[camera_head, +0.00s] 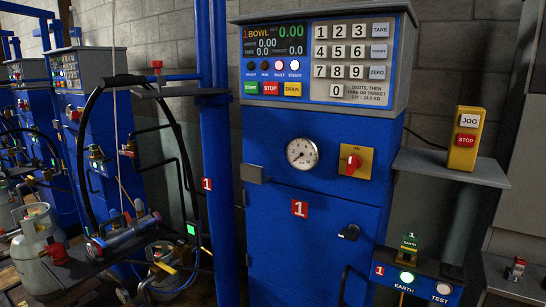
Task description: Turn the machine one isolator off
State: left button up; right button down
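The machine one isolator is a red rotary handle (352,164) on a yellow plate (366,160). It sits on the front of the blue cabinet (270,210), right of the round gauge (302,153). The handle looks roughly upright; small lettering above it is too small to read surely. A red label (299,208) with a white 1 marks this cabinet below the gauge. Neither of my grippers shows in the head view. Nothing covers the isolator.
Above the isolator is a control panel (318,60) with a lit display and keypad. A yellow JOG/STOP box (466,138) stands on a grey shelf (450,167) to the right. Below are an EARTH/TEST box (420,283) and a black latch (349,232). Gas cylinders (40,248) stand left.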

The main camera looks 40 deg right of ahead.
aim_at(354, 162)
jog(key=z, duration=0.9)
